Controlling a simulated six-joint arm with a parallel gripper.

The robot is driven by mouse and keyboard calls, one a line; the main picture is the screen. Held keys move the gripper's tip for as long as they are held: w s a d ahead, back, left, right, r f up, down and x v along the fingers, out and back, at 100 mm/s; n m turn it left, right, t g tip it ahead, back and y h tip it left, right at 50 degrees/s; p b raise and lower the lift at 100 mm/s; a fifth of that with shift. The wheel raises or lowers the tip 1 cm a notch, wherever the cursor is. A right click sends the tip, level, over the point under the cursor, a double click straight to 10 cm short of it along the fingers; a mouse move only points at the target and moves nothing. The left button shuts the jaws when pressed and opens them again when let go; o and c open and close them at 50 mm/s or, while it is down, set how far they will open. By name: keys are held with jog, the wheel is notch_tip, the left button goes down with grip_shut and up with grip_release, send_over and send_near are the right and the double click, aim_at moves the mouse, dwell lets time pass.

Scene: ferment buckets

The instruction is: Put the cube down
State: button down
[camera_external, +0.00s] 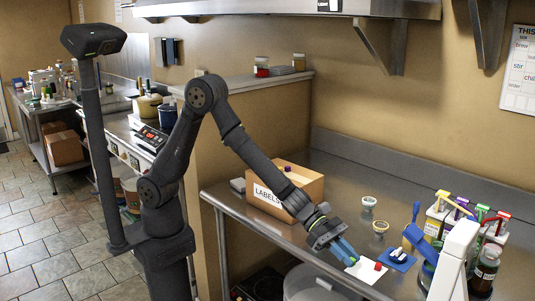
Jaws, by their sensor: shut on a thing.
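My gripper (351,257) is low over the steel table, pointing down and to the right. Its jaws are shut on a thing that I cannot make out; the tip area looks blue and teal. A narrow gap seems to part the cube from the fingertips.
A blue pad (392,262) with small dark and white items lies right of the sheet. Bottles with coloured tops (486,268) and a white and blue device (452,262) crowd the right. A LABELS box (300,190) stands left.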

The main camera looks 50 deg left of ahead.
jog(key=w+a+r+n+t+y, duration=0.1)
jog(key=w+a+r+n+t, duration=0.2)
jog(key=w+a, duration=0.6)
jog(key=w+a+r+n+t, duration=0.15)
jog(key=w+a+r, duration=0.4)
jog(key=a, duration=0.75)
jog(key=w+a+r+n+t+y, duration=0.15)
jog(key=w+a+r+t, duration=0.35)
jog(key=a, duration=0.6)
jog(key=a+n+y, duration=0.2)
jog(key=a+n, duration=0.1)
jog(key=a, duration=1.1)
jog(key=shift+t+h, duration=0.25)
jog(key=shift+w+d+f, duration=0.1)
jog(key=shift+w+f, duration=0.05)
jog(key=shift+f, duration=1.1)
jog(key=shift+w+f, duration=0.15)
jog(key=shift+f, duration=1.15)
jog(key=shift+w+d+f, duration=0.1)
jog(key=shift+w+f, duration=0.05)
jog(key=shift+f, duration=1.1)
jog(key=shift+f, duration=0.1)
jog(key=c, duration=1.4)
grip_release()
